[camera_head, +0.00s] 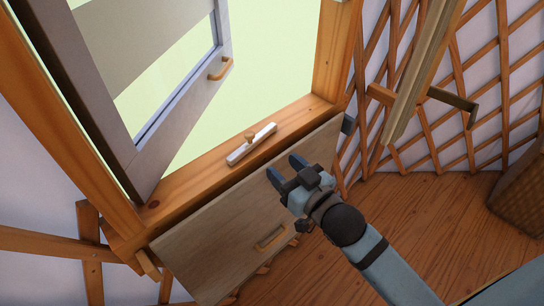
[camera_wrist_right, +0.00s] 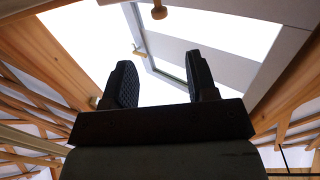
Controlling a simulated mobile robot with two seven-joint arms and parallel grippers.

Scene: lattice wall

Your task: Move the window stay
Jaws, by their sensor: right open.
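The window stay (camera_head: 251,145) is a short white bar with a wooden knob, lying along the wooden sill (camera_head: 190,180) of the open window. The grey-framed sash (camera_head: 170,150) stands swung open at the left, with a small wooden handle (camera_head: 221,68). My right gripper (camera_head: 283,174) is open and empty, below and to the right of the stay and apart from it. In the right wrist view its fingers (camera_wrist_right: 158,82) are spread with nothing between them. A wooden knob (camera_wrist_right: 159,10) shows at the top edge there; I cannot tell whether it belongs to the stay. My left gripper is out of view.
A wooden panel with a handle (camera_head: 270,238) sits below the sill, close to my right gripper. A wooden post (camera_head: 422,70) with a dark bracket hangs at the right, before the lattice wall (camera_head: 490,80). Wooden floor between is clear.

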